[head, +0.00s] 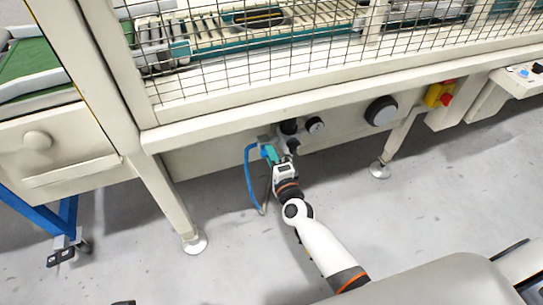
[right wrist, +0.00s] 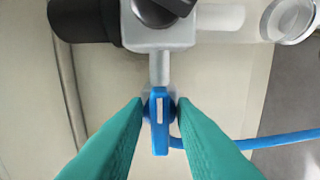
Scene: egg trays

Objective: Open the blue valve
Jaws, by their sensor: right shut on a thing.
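The blue valve (right wrist: 160,140) shows in the right wrist view as a small upright blue handle below a grey metal fitting. My right gripper (right wrist: 161,110) has its teal fingers on both sides of the handle and is shut on it. In the head view my right gripper (head: 269,153) reaches the fittings under the machine's front beam, and it hides most of the valve there. My left gripper is not in view.
A blue hose (head: 248,180) runs from the valve and hangs below it. Machine legs (head: 166,200) stand on either side, with clear floor in front.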

